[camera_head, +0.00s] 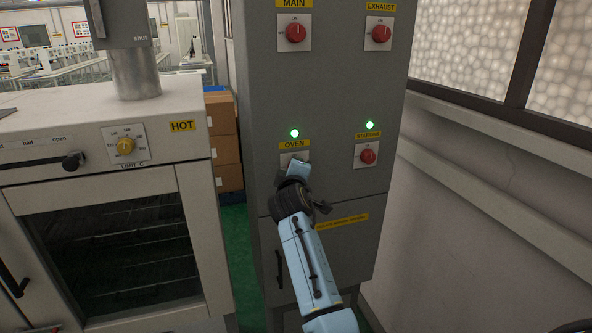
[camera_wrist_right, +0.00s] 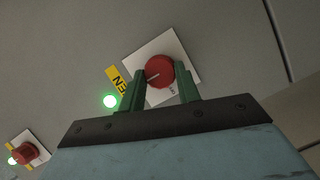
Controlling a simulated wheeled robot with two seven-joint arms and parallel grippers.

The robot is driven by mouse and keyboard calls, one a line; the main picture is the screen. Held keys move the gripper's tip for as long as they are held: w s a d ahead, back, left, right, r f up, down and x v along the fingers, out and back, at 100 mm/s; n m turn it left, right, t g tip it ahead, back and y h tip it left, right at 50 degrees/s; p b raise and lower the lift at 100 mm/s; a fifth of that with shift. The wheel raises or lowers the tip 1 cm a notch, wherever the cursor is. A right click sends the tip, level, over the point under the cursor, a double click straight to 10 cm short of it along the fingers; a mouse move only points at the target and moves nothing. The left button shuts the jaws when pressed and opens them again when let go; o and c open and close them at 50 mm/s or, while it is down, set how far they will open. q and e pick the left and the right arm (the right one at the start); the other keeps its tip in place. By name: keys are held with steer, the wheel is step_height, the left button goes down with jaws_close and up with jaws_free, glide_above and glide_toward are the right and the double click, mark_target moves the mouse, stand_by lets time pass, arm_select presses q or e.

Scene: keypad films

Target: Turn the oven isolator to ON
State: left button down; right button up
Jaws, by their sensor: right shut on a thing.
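The oven isolator is a red round knob (camera_wrist_right: 160,70) on a white plate, seen between my right gripper's green fingers in the right wrist view. Its white pointer line points towards the yellow OVEN label and the lit green lamp (camera_wrist_right: 110,101). In the head view, my right gripper (camera_head: 294,167) hides the knob and most of its plate, under the OVEN label (camera_head: 294,144). The green lamp (camera_head: 294,133) above that label is lit. My right gripper is shut on the knob. My left gripper is not in view.
The grey cabinet (camera_head: 330,90) also carries the MAIN knob (camera_head: 295,32), the EXHAUST knob (camera_head: 381,33) and the STATIONS knob (camera_head: 367,156). The STATIONS lamp (camera_head: 369,125) is lit green. An oven (camera_head: 90,190) stands left, a wall (camera_head: 480,200) right.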

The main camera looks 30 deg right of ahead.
stand_by(0.3)
steer(key=o, duration=1)
steer(key=b+v, duration=0.1)
steer(key=v, duration=1.2)
steer(key=shift+s+a+b, duration=0.1)
steer(key=shift+s+b, duration=0.1)
steer(key=shift+b, duration=0.2)
